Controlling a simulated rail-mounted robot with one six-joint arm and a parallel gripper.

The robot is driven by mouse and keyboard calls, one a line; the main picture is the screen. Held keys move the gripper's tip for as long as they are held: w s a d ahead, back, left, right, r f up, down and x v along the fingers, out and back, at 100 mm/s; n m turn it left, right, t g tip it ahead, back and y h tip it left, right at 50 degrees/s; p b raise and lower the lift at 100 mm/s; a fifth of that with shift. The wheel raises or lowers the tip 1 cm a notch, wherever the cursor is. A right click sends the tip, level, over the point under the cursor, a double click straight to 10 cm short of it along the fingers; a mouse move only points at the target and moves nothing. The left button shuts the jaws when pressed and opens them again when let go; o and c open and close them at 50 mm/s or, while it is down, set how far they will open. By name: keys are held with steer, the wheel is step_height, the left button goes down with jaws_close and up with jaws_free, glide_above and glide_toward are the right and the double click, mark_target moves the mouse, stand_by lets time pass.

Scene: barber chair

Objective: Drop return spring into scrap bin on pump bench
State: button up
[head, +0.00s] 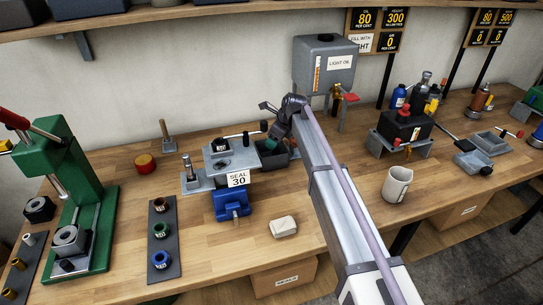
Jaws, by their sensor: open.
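My gripper (277,132) is at the end of the arm, over the middle of the wooden bench (190,235). Its fingers are small, dark and partly lost against the things behind them. It is open, and I make out nothing held in it. A dark grey open bin (270,160) stands just below and behind it, partly hidden by my arm; it may be the scrap bin, but no label shows. I cannot pick out the return spring.
A blue vise (232,204) with a SEAL 30 sign stands left of my arm. A green press (85,215) is at far left. A white mug (397,184) stands right. The front bench near the pale block (284,227) is fairly clear.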

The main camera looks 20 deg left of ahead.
steer(key=p+v, duration=0.9)
steer(key=v, duration=0.1)
steer(key=shift+r, duration=0.2)
steer(key=shift+d, duration=0.15)
steer(key=s+d+f+n+h, duration=0.1)
steer(key=s+d+n, duration=0.5)
steer(key=s+d, duration=0.4)
steer(key=s+d+f+n+h+b, duration=0.1)
steer(key=s+d+n, duration=0.5)
steer(key=d, duration=1.3)
steer(key=s+d+f+n+h+b, duration=0.1)
steer(key=s+d+n, duration=0.6)
steer(key=s+d, duration=0.7)
steer(key=shift+s+d+f+h, duration=0.25)
steer(key=shift+s+h, duration=0.2)
steer(key=shift+h, duration=0.25)
